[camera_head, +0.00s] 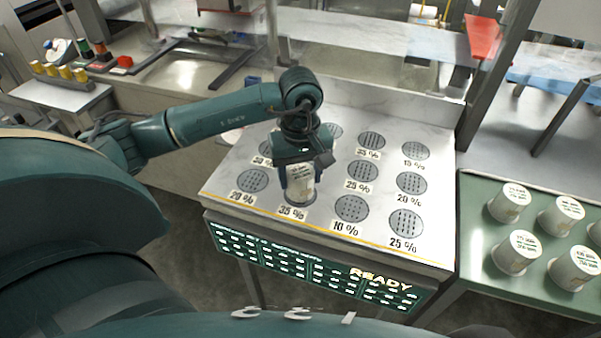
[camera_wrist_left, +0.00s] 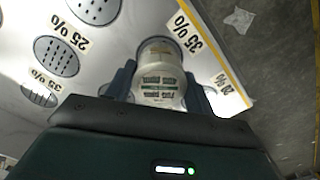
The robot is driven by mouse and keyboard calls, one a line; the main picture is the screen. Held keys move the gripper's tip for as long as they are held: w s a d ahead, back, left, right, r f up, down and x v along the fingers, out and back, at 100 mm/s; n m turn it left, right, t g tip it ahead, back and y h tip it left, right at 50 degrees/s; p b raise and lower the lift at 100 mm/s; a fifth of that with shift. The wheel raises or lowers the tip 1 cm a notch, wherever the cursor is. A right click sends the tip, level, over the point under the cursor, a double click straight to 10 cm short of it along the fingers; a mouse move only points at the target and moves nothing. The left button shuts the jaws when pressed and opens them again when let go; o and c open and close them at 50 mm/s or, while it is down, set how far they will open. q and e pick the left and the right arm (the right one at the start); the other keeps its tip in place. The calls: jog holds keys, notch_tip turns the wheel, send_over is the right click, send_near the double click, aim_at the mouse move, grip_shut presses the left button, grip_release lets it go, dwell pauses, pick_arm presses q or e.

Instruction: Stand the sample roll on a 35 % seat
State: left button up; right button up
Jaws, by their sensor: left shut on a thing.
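The sample roll (camera_head: 300,184) is a white cylinder with printed text on it. My left gripper (camera_head: 298,176) is shut around it, with a finger on each side. The roll is upright at a round perforated seat in the front row, marked by a 35 % label (camera_head: 292,212). In the left wrist view the roll (camera_wrist_left: 160,85) covers most of that seat (camera_wrist_left: 158,46), beside its 35 % label (camera_wrist_left: 187,32). I cannot tell whether the roll's base touches the seat. My right gripper is not in view.
The white panel (camera_head: 330,218) carries several other labelled seats, such as 10 % (camera_head: 351,208) and 20 % (camera_head: 252,180). A READY display (camera_head: 380,279) is on its front. A green tray (camera_head: 475,246) with several white rolls (camera_head: 516,252) stands at right. A post (camera_head: 490,80) rises behind.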

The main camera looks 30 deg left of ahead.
pick_arm(q)
jog(key=shift+f, duration=0.4)
jog(key=o, duration=0.6)
jog(key=shift+f+b, duration=0.1)
jog(key=shift+b, duration=0.2)
jog(key=o, duration=0.4)
jog(key=shift+o, duration=0.2)
